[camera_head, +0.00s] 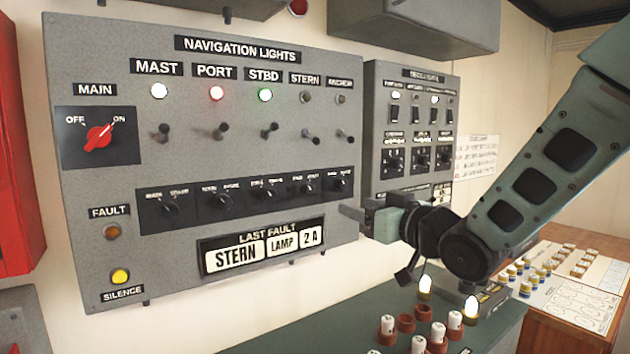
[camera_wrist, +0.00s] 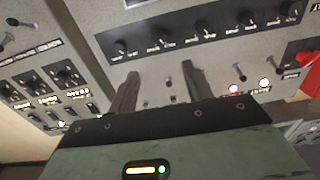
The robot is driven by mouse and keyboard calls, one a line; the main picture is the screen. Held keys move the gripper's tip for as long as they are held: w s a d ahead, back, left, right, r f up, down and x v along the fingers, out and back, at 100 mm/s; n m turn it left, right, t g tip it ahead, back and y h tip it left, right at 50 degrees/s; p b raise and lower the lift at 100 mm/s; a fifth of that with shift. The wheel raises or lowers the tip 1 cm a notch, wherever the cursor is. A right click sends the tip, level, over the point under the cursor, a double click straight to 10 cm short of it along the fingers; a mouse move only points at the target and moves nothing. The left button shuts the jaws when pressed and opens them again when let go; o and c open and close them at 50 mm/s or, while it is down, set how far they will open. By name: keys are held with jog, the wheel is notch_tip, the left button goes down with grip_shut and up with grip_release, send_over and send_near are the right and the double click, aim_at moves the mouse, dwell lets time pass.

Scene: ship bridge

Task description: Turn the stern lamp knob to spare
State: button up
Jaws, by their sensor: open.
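The stern lamp knob (camera_head: 307,187) is a small black rotary knob, fourth from the left in the lower row of the grey navigation lights panel (camera_head: 120,190). Its labels are too small to read and its pointer direction is unclear. In the wrist view, where the panel appears upside down, the knob (camera_wrist: 163,40) lies beyond the fingertips. My gripper (camera_head: 358,211) is open and empty, by the panel's lower right edge. It is right of and slightly below the knob, apart from it. In the wrist view, my gripper's fingers (camera_wrist: 160,75) are spread.
Similar knobs (camera_head: 268,193) flank the stern knob closely. Toggle switches (camera_head: 310,135) stick out above the row. The stern indicator (camera_head: 305,96) is unlit. A second switch panel (camera_head: 410,130) stands right. A green console (camera_head: 360,310) with bulbs and red sockets lies below my arm.

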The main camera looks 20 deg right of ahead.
aim_at(312, 191)
jog(key=p, duration=0.2)
jog(key=w+p, duration=0.1)
jog(key=p, duration=0.2)
jog(key=shift+w+a+r, duration=0.1)
jog(key=shift+a+r, duration=0.1)
jog(key=shift+r, duration=0.05)
jog(key=p, duration=0.2)
jog(key=shift+p, duration=0.35)
jog(key=p+x, duration=0.2)
jog(key=x, duration=0.2)
jog(key=p+x, duration=0.2)
jog(key=x, duration=0.3)
jog(key=p+x, duration=0.2)
jog(key=x, duration=0.2)
jog(key=shift+w+a+f, duration=0.1)
jog(key=shift+w+f, duration=0.15)
jog(key=shift+w, duration=0.1)
jog(key=shift+w+a+f, duration=0.1)
jog(key=shift+w+a, duration=0.05)
jog(key=shift+w, duration=0.3)
jog(key=c, duration=1)
